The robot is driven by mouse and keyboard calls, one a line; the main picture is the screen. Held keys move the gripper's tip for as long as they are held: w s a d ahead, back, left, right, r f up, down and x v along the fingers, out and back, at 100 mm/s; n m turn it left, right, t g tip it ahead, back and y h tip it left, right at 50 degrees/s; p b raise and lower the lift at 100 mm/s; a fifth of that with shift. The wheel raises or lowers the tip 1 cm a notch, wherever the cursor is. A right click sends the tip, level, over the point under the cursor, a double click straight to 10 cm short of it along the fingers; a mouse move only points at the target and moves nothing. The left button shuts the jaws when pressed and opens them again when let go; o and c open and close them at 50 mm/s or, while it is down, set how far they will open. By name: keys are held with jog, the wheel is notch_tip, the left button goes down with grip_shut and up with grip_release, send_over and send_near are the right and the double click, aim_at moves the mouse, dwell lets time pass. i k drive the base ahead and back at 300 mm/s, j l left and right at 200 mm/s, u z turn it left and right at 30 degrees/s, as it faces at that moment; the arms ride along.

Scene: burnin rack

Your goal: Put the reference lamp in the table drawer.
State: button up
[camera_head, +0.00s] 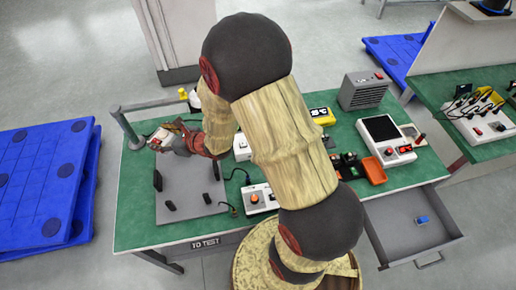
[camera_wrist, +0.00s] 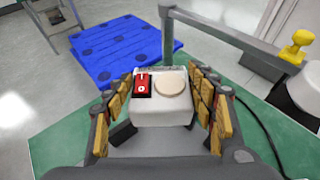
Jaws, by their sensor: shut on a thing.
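My gripper (camera_head: 172,138) is at the left of the green table, above the far edge of a grey plate. In the wrist view my gripper (camera_wrist: 162,110) is shut on a small white box with a red rocker switch and a round cream disc on top, which looks like the reference lamp (camera_wrist: 160,115). The box is between both finger pads. In the head view the lamp (camera_head: 157,142) is small and partly covered by the fingers. The table drawer (camera_head: 393,236) is pulled open at the front right, and a small blue item (camera_head: 422,219) lies in it.
The grey plate (camera_head: 178,213) has upright dark pegs. A grey rail (camera_head: 150,104) runs along the table's back left. Control boxes, an orange tray (camera_head: 375,171) and a white instrument (camera_head: 385,138) stand to the right. Blue pallets (camera_head: 38,185) lie on the floor at left.

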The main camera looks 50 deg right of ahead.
aim_at(385, 221)
jog(key=k+j, duration=0.2)
jog(key=k, duration=0.2)
jog(key=k+j, duration=0.2)
jog(key=k, duration=0.2)
jog(key=k+j, duration=0.25)
jog(key=k+l, duration=1.05)
jog(key=l, duration=0.2)
